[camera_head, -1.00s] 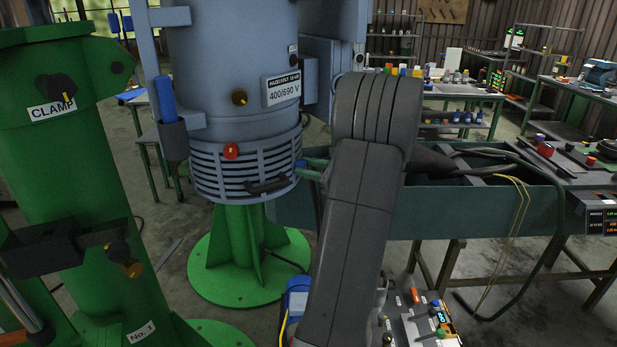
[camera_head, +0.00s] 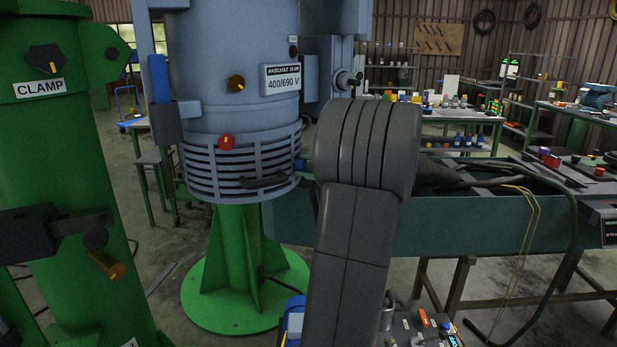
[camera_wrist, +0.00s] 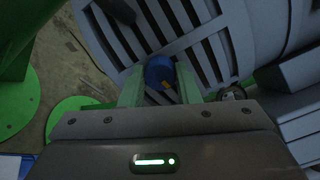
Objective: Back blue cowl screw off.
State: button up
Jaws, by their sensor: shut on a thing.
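The blue cowl screw (camera_wrist: 158,72) is a round blue knob with a small orange-yellow mark. It sits at the slatted cowl (camera_head: 243,165) around the bottom of the grey-blue motor housing. My gripper (camera_wrist: 160,88) is shut on this screw, with one pale green finger on each side of it in the wrist view. In the head view the blue screw (camera_head: 299,164) shows small at the cowl's right edge, and my arm hides most of the gripper. Whether the screw is still seated in the cowl cannot be told. A red screw (camera_head: 227,142) is on the cowl's front.
A black handle (camera_head: 265,181) is on the cowl's lower front. The motor stands above a green ribbed pedestal (camera_head: 235,250). A green column labelled CLAMP (camera_head: 40,88) stands at left. A dark green trough bench (camera_head: 480,225) lies right behind my arm. Open floor shows between column and pedestal.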

jog(key=shift+r+n+b, duration=0.15)
jog(key=shift+n+b, duration=0.2)
jog(key=shift+n, duration=0.25)
jog(key=o, duration=1)
jog(key=shift+c, duration=0.2)
jog(key=shift+s+d, duration=0.15)
jog(key=shift+d, duration=0.1)
jog(key=v, duration=1.3)
jog(key=shift+b, duration=0.3)
jog(key=x, duration=1.3)
jog(key=shift+a+p, duration=0.3)
